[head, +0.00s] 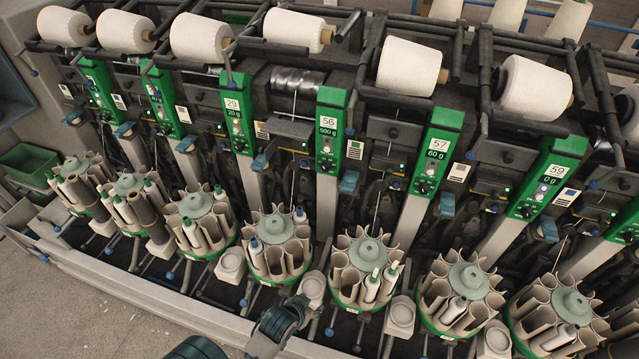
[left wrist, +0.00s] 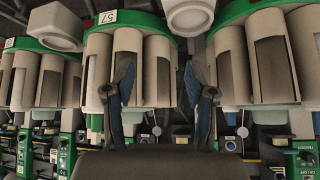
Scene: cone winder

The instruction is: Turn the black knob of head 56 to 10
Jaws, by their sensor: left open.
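The green panel of head 56 (head: 331,122) stands at mid-picture in the head view, marked 56 and 500 g. Its small black knob (head: 326,166) sits low on the panel; its setting is too small to read. My left gripper (head: 288,315) is at the bottom centre of the head view, in front of the bobbin magazines, well below and apart from the knob. In the left wrist view my left gripper (left wrist: 160,78) shows two spread fingers with nothing between them. My right gripper is in neither view.
Round magazines with bobbins, such as this one (head: 277,246), line the front below the panels. White yarn cones (head: 409,66) sit above. Bare floor (head: 60,315) lies at front left.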

